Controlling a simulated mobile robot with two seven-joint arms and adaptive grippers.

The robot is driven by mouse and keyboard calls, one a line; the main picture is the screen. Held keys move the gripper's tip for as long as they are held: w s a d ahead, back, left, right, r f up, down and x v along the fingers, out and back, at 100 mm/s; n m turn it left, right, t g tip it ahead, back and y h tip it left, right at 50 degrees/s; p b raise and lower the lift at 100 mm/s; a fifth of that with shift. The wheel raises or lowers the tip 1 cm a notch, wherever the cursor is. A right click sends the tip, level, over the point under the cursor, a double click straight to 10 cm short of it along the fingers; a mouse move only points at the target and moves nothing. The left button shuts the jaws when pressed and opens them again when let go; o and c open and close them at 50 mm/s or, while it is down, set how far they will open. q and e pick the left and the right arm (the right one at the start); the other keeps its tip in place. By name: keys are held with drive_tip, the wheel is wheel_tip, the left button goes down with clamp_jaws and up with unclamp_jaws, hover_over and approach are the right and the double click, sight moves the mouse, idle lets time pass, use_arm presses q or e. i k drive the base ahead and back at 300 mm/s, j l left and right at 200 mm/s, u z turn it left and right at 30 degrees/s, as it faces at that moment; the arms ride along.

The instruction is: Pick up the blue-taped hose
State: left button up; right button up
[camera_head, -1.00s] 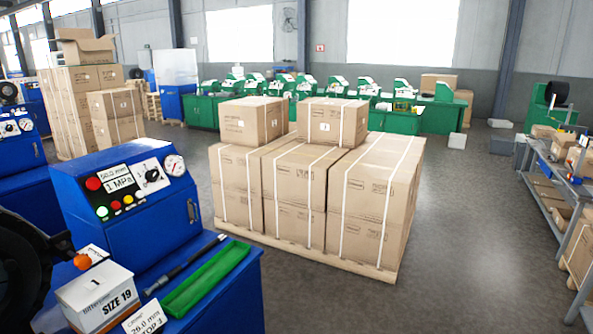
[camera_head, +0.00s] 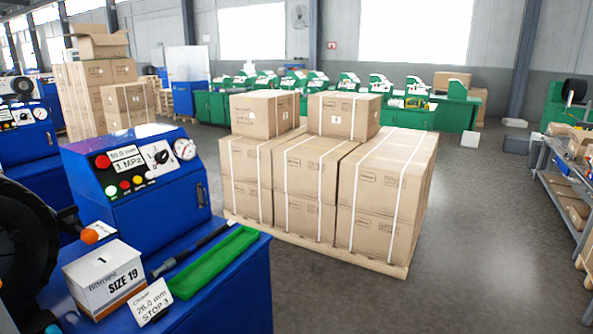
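A dark hose-like piece (camera_head: 190,252) with a metallic near end lies on the blue bench top at lower left, beside a long green tray (camera_head: 213,262). I see no blue tape on it, and no blue-taped hose can be made out elsewhere. A white box marked SIZE 19 (camera_head: 104,280) and a white card reading 26.0 mm STOP (camera_head: 151,302) stand in front of it. Neither of my grippers is in view.
A blue crimper control box (camera_head: 150,215) with a gauge stands behind the hose piece. A pallet of cartons (camera_head: 312,190) blocks the middle of the floor. Green machines (camera_head: 340,105) line the back. A shelf rack (camera_head: 565,185) stands at right. Grey floor between is clear.

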sight(172, 261)
drive_tip(key=u, duration=1.9)
drive_tip(key=l+u, duration=0.5)
drive_tip(key=l, duration=0.5)
drive_tip(key=l+u, duration=0.5)
drive_tip(key=l, duration=0.45)
drive_tip(key=k, duration=0.05)
